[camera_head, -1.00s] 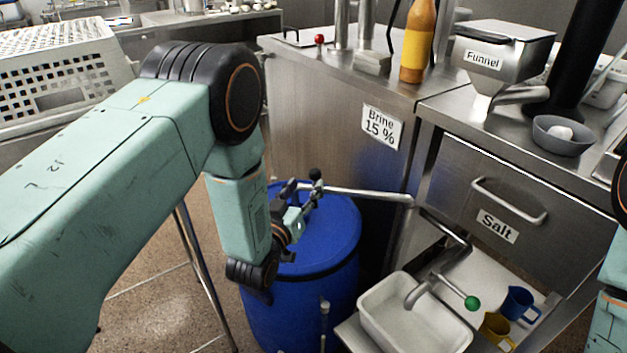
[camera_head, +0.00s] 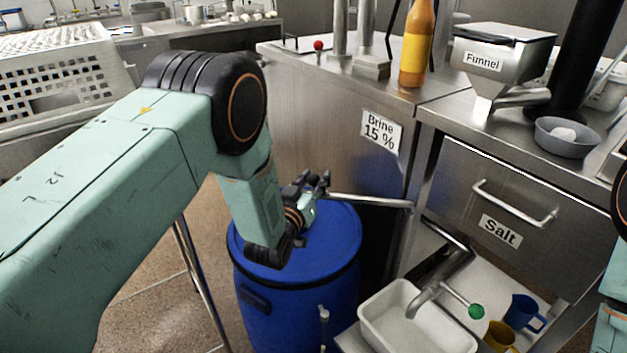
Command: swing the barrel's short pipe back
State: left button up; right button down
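A blue barrel (camera_head: 300,290) with a closed blue lid stands in front of the steel cabinet. A thin silver pipe (camera_head: 372,200) reaches left from the cabinet's corner over the barrel's lid. My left gripper (camera_head: 321,181) is at the pipe's left end, above the back of the lid. Its dark fingers cover that end, and I cannot tell whether they are shut on it. A small upright metal fitting (camera_head: 323,325) shows at the barrel's front. My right gripper is out of view; only part of my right arm shows at the right edge.
A second spout with a green knob (camera_head: 476,311) hangs over a white tub (camera_head: 410,325), with a blue mug (camera_head: 522,312) and a yellow mug (camera_head: 498,337) beside it. The Salt drawer (camera_head: 495,205) is above. A perforated basket (camera_head: 60,75) stands at left.

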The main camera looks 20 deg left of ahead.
pick_arm(q)
grip_shut()
